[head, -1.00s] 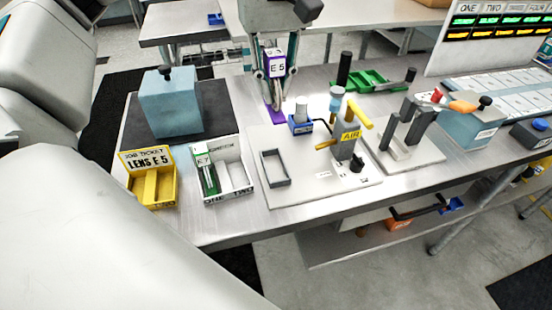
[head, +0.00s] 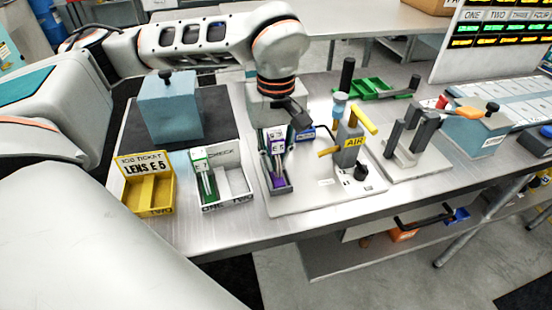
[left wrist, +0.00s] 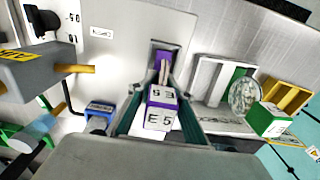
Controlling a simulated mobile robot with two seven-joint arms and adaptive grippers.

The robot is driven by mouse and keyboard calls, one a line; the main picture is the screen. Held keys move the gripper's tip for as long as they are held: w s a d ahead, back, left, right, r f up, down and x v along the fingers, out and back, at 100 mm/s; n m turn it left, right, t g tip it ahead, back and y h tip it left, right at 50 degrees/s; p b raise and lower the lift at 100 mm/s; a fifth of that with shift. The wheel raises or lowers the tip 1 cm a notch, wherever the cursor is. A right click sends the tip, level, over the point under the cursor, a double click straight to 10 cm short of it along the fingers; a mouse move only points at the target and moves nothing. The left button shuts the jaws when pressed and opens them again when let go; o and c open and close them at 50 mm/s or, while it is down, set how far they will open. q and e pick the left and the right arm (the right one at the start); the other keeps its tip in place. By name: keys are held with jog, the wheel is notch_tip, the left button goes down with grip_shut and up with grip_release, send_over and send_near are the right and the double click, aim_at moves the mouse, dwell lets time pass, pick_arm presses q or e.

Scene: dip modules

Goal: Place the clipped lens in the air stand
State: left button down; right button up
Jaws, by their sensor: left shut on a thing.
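My left gripper (head: 278,160) is shut on the purple clip labelled E 5 (head: 278,147), the clipped lens. The clip is upright, and its purple lower end is at the grey rectangular frame of the air stand (head: 315,200). The frame seems to surround that end; I cannot tell whether it rests on the bottom. The left wrist view shows the white E 5 label (left wrist: 160,118) between the fingers and purple inside the dark frame outline beyond. The lens itself is not clear. My right gripper is not in view.
The stand's AIR post (head: 349,150) with yellow handles is just right. A white two-part tray (head: 234,182) holding a green E 7 clip (head: 203,175) is left, beside the yellow LENS E 5 job ticket tray (head: 148,192). A blue-grey block (head: 170,108) stands behind.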

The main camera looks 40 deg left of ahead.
aim_at(276, 136)
pick_arm(q)
jog(key=shift+f, duration=0.25)
jog(key=c, duration=2.3)
grip_release()
jog(key=shift+f, duration=0.1)
jog(key=shift+c, duration=0.2)
jog(key=o, duration=0.5)
notch_tip(276, 136, up, 12)
jog(key=shift+r+p, duration=0.25)
jog(key=shift+p, duration=0.4)
